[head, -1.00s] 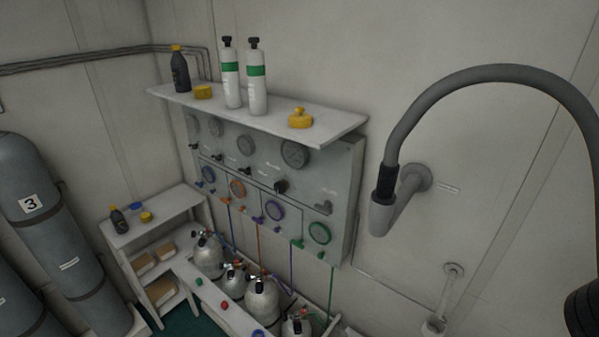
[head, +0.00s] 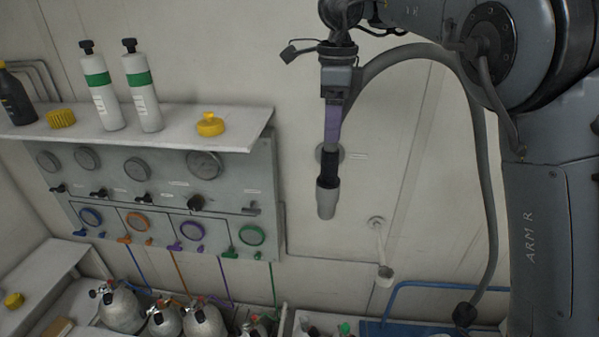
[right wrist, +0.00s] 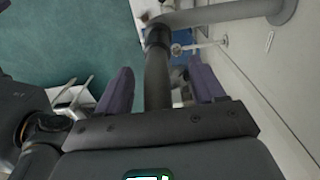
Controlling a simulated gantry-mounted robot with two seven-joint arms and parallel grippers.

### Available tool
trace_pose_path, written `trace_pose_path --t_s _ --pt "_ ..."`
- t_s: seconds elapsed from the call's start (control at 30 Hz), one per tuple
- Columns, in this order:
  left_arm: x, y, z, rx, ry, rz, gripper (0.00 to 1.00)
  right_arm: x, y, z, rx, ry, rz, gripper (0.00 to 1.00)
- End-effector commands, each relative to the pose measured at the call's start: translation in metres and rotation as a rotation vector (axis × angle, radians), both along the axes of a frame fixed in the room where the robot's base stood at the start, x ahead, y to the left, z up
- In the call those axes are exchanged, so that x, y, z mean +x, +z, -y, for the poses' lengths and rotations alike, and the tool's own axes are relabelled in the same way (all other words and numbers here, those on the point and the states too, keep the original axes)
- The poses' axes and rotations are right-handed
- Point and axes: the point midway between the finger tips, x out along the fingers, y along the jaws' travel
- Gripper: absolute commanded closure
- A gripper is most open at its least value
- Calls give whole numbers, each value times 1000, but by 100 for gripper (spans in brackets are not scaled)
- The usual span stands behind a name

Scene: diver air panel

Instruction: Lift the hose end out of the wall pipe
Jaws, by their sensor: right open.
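The grey hose (head: 488,190) arches behind my right arm and hangs down along the wall. Its end has a black cuff (head: 330,166) and stands in the pale grey cup of the wall pipe (head: 327,200). My right gripper (head: 333,132) points down just above the cuff. In the right wrist view its purple fingers (right wrist: 160,72) are open, one on each side of the hose (right wrist: 157,85), with gaps visible. The black cuff (right wrist: 158,38) and wall pipe (right wrist: 225,14) lie beyond the fingertips. My left gripper is not in view.
A small wall fitting (head: 384,272) and a blue rail (head: 430,287) are at lower right.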

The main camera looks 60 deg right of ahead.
Motion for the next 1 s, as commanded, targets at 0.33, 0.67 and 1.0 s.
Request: trace_pose_path --t_s 0.33,0.67,1.0 --pt "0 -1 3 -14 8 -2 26 -1 -32 -2 -4 4 -3 32" --pt "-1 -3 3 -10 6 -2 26 -1 -53 -1 -3 4 3 32" --pt "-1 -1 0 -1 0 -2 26 -2 -92 -4 -2 2 1 32"
